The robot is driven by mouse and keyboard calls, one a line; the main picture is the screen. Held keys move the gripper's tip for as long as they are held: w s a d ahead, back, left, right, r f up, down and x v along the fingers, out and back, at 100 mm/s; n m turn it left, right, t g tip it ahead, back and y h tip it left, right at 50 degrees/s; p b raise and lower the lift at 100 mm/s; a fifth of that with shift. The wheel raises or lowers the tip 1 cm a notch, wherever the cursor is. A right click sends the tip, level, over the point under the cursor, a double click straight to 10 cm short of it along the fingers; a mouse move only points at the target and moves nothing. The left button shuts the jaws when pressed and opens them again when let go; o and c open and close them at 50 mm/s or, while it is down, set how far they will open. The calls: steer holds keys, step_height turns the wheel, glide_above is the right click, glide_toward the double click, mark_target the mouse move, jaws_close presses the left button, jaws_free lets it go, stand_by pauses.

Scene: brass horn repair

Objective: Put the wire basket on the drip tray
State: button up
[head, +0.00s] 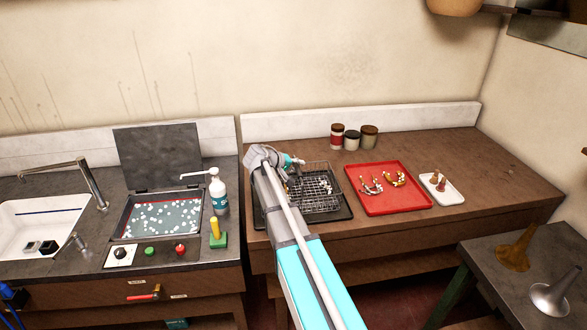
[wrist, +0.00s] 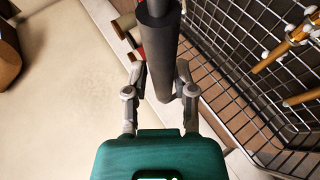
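The wire basket (head: 322,203) is a dark mesh basket with small pale and brass pieces inside. In the head view it appears within the outline of the black drip tray (head: 345,214); whether its bottom touches the tray I cannot tell. My gripper (head: 297,161) is at the basket's back left, and my arm hides the basket's left side and part of the tray. In the wrist view my gripper (wrist: 160,85) has its fingers on both sides of a thick dark handle, seemingly closed on it. The basket's mesh (wrist: 240,60) spreads out to the right.
A red tray (head: 388,205) with brass parts lies right of the drip tray, then a small white tray (head: 442,201). Several jars (head: 352,143) stand behind. Left are a soap bottle (head: 218,195), an open-lidded bath (head: 160,218) and a sink (head: 40,225).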

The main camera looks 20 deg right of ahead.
steer(key=shift+o, duration=1)
steer(key=shift+r, duration=0.1)
steer(key=p+v, duration=0.6)
steer(key=v, duration=0.6)
steer(key=shift+s, duration=0.1)
